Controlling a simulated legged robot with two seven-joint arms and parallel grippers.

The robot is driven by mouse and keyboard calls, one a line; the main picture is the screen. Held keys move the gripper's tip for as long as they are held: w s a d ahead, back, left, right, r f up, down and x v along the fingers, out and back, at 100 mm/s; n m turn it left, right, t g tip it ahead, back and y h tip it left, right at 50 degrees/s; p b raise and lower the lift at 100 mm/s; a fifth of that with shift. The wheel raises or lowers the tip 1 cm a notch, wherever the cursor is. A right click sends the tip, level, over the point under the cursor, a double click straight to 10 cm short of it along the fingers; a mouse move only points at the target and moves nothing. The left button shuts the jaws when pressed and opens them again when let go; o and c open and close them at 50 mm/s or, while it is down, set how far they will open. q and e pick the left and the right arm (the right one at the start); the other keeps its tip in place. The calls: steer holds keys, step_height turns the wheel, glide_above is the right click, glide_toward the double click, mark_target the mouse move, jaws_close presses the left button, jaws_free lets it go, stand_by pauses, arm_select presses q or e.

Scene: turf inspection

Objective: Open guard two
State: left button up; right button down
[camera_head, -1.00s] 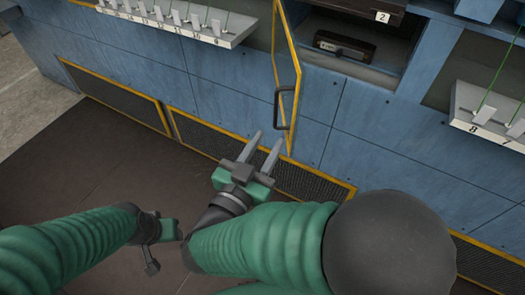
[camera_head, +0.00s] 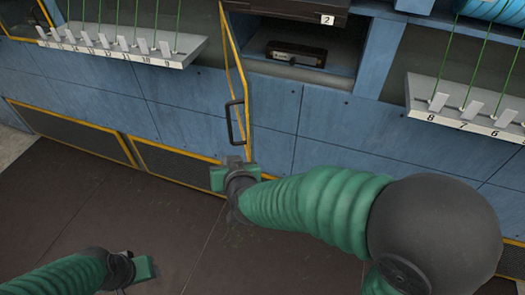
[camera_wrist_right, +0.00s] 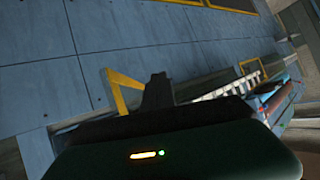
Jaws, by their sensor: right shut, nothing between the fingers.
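Guard two is the yellow-framed door (camera_head: 236,75) beside the bay marked 2 (camera_head: 327,19). It stands swung out, seen nearly edge-on, with a black bar handle (camera_head: 236,123) near its lower end. The bay behind it is uncovered and holds a dark box (camera_head: 297,54). My right gripper (camera_head: 230,174) is just below the guard and its handle; its fingers are hardly visible there. In the right wrist view the gripper (camera_wrist_right: 157,90) is dark and shut, with a yellow frame piece (camera_wrist_right: 122,90) beside it. My left gripper (camera_head: 145,268) is low at the left, its fingers unclear.
A numbered shelf with several white tags and green cords (camera_head: 140,52) juts out at the left. Another numbered shelf (camera_head: 465,118) juts out at the right. Yellow-edged mesh panels (camera_head: 75,133) line the foot of the blue wall. The dark floor (camera_head: 60,205) is clear.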

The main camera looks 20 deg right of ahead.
steer(key=s+d+f+g+y, duration=0.1)
steer(key=s+d+f+g, duration=0.2)
steer(key=s+d+f, duration=0.15)
steer(key=s+d+r+n+g+y+p, duration=0.1)
steer(key=d+r+n+g+y+p, duration=0.2)
steer(key=d+r, duration=1.15)
steer(key=w+a+f+m+y+p, duration=0.1)
steer(key=w+a+f+p, duration=0.3)
steer(key=a, duration=0.5)
step_height(320, 180, down, 4)
steer(key=shift+w+r+g+p, duration=0.2)
steer(key=shift+w+g+p, duration=0.1)
steer(key=shift+p, duration=0.65)
steer(key=shift+a, duration=0.15)
